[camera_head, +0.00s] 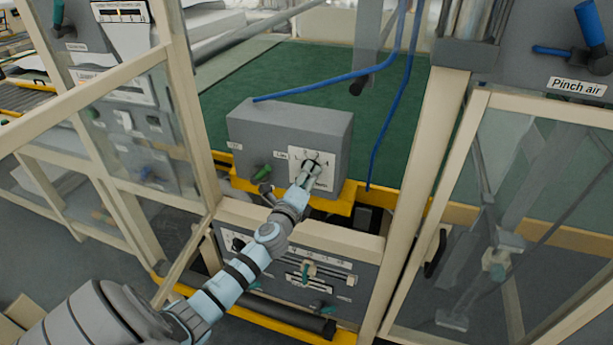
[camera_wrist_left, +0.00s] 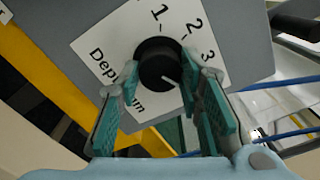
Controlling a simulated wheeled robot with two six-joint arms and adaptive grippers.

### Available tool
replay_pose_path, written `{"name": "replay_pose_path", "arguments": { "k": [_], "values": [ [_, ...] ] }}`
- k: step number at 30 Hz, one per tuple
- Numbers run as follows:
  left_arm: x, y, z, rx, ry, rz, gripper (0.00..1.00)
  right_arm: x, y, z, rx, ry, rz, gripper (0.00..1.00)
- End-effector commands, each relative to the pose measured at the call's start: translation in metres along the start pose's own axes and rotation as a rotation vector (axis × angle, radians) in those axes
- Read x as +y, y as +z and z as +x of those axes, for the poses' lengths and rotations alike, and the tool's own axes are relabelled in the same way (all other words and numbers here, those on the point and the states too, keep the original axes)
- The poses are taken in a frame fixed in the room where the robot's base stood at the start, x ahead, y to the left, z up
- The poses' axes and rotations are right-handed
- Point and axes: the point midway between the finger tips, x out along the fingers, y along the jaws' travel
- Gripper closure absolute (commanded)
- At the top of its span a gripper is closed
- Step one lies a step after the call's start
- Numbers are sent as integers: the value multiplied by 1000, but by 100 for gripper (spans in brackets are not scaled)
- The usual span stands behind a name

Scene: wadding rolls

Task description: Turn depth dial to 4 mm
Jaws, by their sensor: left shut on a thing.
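The depth dial (camera_wrist_left: 158,60) is a round black knob on a white label plate (camera_wrist_left: 110,42) in the left wrist view. The plate shows 1, 2 and 3 around the knob and part of the word "Depth". No 4 is readable; my right-hand finger covers part of the plate. A pale pointer line on the knob points to the lower right, past the 3 and toward that finger. My left gripper (camera_wrist_left: 160,74) has its teal-padded fingers on both sides of the knob, shut on it. In the head view, my left gripper (camera_head: 307,172) reaches the plate (camera_head: 325,177) on the grey box.
The grey box (camera_head: 290,120) also carries a green-handled control (camera_head: 262,173) left of the dial. Blue hoses (camera_head: 330,84) pass above and right of it. Cream frame posts (camera_head: 425,200) and glass doors flank the opening. A slider panel (camera_head: 310,262) sits below.

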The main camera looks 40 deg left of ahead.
Motion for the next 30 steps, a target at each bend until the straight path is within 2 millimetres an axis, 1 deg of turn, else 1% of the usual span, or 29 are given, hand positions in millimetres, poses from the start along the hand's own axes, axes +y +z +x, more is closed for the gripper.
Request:
{"name": "replay_pose_path", "arguments": {
  "k": [1,16,17,18,20,28,30],
  "values": [
    [-4,2,1,-4,-8,11,95,0,0,0,0,0,0,100],
    [-5,2,2,-5,-9,30,95,0,0,-1,0,0,0,100],
    [-5,2,2,-5,-9,29,62,0,0,-1,0,0,0,100],
    [-5,2,1,-4,-9,29,56,0,0,-1,0,0,0,100],
    [-4,2,1,-4,-8,28,46,0,0,0,0,0,0,100],
    [-2,1,0,-2,-4,27,46,2,0,0,0,2,-1,100],
    [-1,1,-3,-1,-3,27,46,3,0,0,0,3,-1,100]
  ]
}}
